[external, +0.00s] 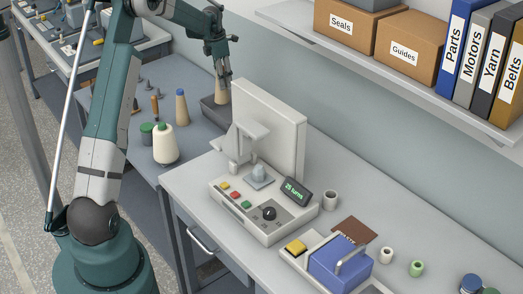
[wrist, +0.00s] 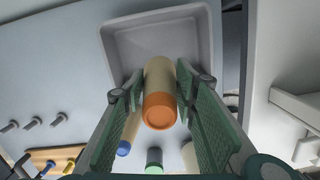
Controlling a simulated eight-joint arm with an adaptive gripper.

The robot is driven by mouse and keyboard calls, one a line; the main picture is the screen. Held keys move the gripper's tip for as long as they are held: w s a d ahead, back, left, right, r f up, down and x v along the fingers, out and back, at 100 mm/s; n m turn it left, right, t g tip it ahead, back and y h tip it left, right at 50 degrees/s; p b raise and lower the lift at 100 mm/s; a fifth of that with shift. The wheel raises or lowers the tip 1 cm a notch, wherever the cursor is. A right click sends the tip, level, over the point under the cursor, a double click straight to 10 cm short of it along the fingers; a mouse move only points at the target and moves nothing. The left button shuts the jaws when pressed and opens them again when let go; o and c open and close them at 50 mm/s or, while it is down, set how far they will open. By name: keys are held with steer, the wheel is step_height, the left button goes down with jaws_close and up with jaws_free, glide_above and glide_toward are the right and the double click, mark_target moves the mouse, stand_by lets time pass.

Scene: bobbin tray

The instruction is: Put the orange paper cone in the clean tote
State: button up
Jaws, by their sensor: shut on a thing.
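My gripper (wrist: 160,100) is shut on the orange paper cone (wrist: 159,108), a tan cone with an orange end facing the wrist camera. In the wrist view the cone lies between the green fingers, in front of the grey tote (wrist: 120,42). In the external view my gripper (external: 223,76) is over the tote (external: 212,118) on the far bench, with the tan cone (external: 221,93) below the fingers. The part of the tote that shows is empty. I cannot tell whether the cone's lower end touches the tote floor.
A tan cone with a blue end (wrist: 124,146), a green-topped one (wrist: 154,158) and a cream yarn cone (external: 165,146) stand near the tote. Several grey pegs (wrist: 34,124) are at the left. A winding machine (external: 268,130) stands close on the right.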

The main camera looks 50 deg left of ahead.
steer(key=shift+w+d, duration=0.1)
steer(key=shift+w, duration=1.55)
step_height(320, 180, down, 6)
steer(key=shift+f, duration=0.15)
steer(key=shift+f, duration=1.8)
steer(key=shift+f, duration=0.15)
steer(key=o, duration=0.8)
steer(key=shift+o, duration=0.2)
